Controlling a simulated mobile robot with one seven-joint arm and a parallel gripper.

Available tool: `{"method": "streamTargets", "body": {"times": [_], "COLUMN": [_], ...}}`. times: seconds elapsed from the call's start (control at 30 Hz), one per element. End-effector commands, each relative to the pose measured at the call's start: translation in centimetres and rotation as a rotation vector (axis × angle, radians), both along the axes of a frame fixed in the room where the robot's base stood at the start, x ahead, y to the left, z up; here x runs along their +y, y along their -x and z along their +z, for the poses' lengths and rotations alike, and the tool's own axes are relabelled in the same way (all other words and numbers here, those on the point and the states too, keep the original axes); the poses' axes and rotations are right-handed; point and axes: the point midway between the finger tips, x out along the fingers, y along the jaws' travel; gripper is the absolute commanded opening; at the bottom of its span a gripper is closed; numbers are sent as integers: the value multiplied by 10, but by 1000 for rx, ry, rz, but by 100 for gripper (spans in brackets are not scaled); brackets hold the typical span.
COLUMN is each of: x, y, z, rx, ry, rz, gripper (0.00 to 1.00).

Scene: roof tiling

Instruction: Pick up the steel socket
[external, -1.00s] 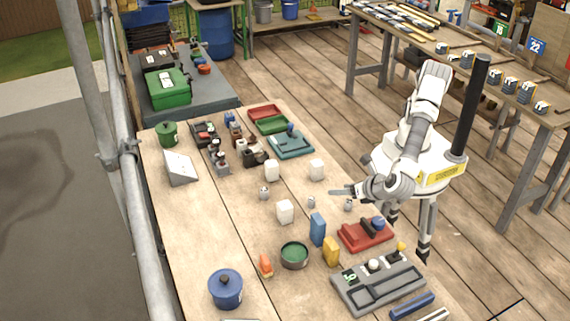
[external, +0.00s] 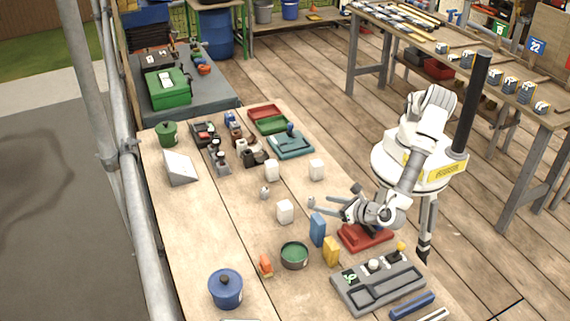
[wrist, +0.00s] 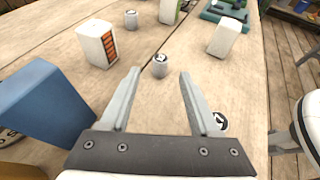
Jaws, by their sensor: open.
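Small grey cylinders that look like steel sockets stand on the table. In the wrist view one socket (wrist: 160,66) stands upright just beyond and between my fingertips, apart from both fingers. A second socket (wrist: 130,19) stands farther off to the left. A third round grey piece (wrist: 220,122) lies beside the right finger, partly hidden by it. My gripper (wrist: 159,74) is open and empty, low over the table. In the external view my gripper (external: 322,206) points left, and the far socket (external: 264,192) stands clear; the nearer ones are hard to make out by the fingers.
A blue block (wrist: 45,108) stands close to the left of my gripper. White blocks (wrist: 97,43) and (wrist: 224,37) flank the way ahead. In the external view a red tray (external: 365,237) and a yellow block (external: 331,251) are near my arm.

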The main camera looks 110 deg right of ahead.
Motion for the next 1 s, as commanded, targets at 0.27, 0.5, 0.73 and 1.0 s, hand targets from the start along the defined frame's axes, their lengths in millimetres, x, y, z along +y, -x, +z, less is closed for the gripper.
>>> {"method": "streamTargets", "body": {"times": [0.27,0.5,0.73,1.0], "x": [-19,-51,-59,-59], "y": [-8,-21,-26,-26], "z": [-9,-24,-27,-26], "rx": [0,1,0,0], "ry": [0,0,-1,-1], "rz": [-3,-3,0,0], "gripper": [63,63,63,38]}}
